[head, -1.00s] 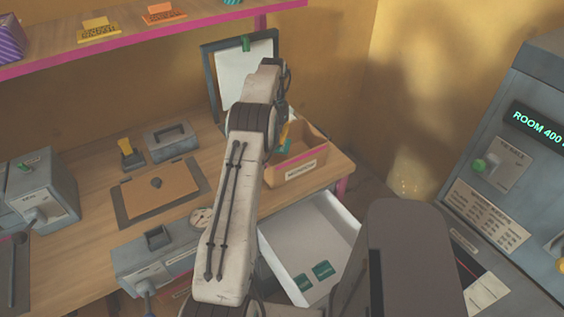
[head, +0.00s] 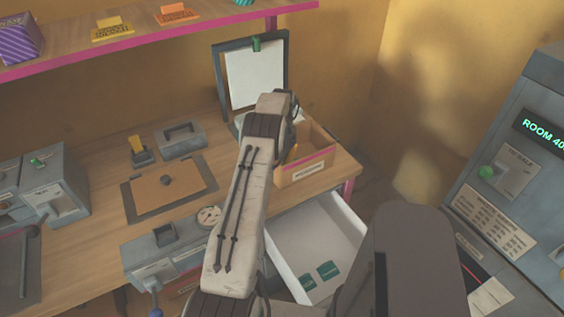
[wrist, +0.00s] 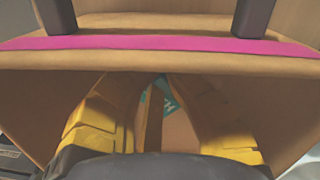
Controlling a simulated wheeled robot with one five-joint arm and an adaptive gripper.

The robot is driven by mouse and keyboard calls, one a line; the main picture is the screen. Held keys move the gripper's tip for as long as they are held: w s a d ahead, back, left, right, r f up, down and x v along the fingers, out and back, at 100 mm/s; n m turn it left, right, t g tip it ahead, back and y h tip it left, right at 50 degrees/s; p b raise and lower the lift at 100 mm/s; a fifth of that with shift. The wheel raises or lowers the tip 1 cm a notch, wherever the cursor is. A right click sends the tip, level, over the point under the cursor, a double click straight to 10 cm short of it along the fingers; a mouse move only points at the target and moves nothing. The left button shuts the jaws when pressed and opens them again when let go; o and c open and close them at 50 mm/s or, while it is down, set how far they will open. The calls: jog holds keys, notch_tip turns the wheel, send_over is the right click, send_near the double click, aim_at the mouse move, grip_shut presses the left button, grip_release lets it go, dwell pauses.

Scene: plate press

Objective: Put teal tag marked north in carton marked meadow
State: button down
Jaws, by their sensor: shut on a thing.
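My gripper (wrist: 160,115) has yellow fingers, shut on a teal tag (wrist: 168,94). Part of the tag shows between the fingers, with pale lettering that ends in what looks like an H. In the head view the tag is hidden, and only a bit of my gripper (head: 291,154) shows beside my arm. It is at the left part of an open brown carton (head: 308,168), low by its opening. The carton stands at the desk's right end with a pale front label too small to read surely. Brown walls surround the fingers in the wrist view.
A framed white board (head: 252,80) stands behind.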

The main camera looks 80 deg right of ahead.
jog(key=shift+f, duration=0.1)
jog(key=c, duration=1.4)
grip_release()
notch_tip(320, 180, up, 12)
jog(key=shift+d, duration=0.4)
